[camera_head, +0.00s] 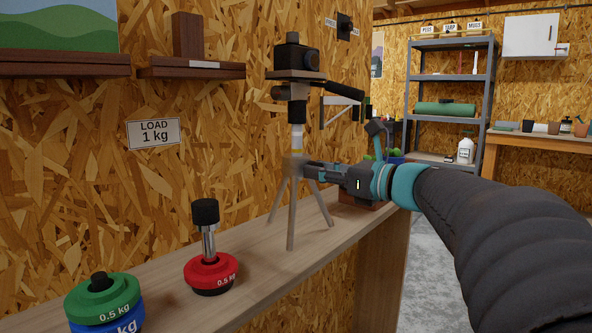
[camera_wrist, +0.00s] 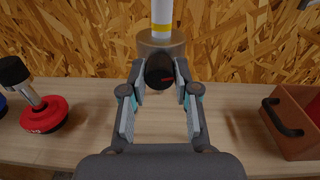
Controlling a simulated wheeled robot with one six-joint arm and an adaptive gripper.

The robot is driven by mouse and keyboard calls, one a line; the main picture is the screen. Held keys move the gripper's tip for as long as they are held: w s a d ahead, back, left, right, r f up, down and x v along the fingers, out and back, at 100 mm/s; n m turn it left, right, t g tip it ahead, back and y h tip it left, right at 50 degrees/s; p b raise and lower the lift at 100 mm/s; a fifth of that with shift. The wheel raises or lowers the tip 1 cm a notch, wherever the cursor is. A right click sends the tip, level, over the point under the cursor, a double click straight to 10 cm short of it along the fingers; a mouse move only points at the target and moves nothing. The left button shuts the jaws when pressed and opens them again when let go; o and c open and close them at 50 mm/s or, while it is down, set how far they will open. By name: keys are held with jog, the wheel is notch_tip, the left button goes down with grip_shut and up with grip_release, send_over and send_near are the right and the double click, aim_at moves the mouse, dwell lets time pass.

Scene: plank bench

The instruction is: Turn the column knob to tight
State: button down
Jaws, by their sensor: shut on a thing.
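A grey tripod (camera_head: 291,215) stands on the plank bench with a black camera (camera_head: 291,60) on its head. Its pale centre column (camera_head: 297,135) has a yellow band and shows in the wrist view (camera_wrist: 162,12). The column knob (camera_wrist: 159,70) is a dark round knob with a small red mark, on the front of the tripod's collar (camera_wrist: 160,44). My gripper (camera_wrist: 160,80) is shut on the knob, one finger on each side.
A red weight (camera_head: 211,272) with a post and green and blue weights (camera_head: 102,298) stand at the bench's left. A brown box (camera_wrist: 295,120) with a dark handle lies right of the tripod. A LOAD 1 kg sign (camera_head: 154,132) hangs on the wall.

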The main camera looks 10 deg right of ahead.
jog(key=shift+m, duration=1.3)
jog(key=c, duration=0.9)
grip_release()
jog(key=shift+o, duration=0.2)
jog(key=shift+s, duration=0.1)
jog(key=v, duration=1.2)
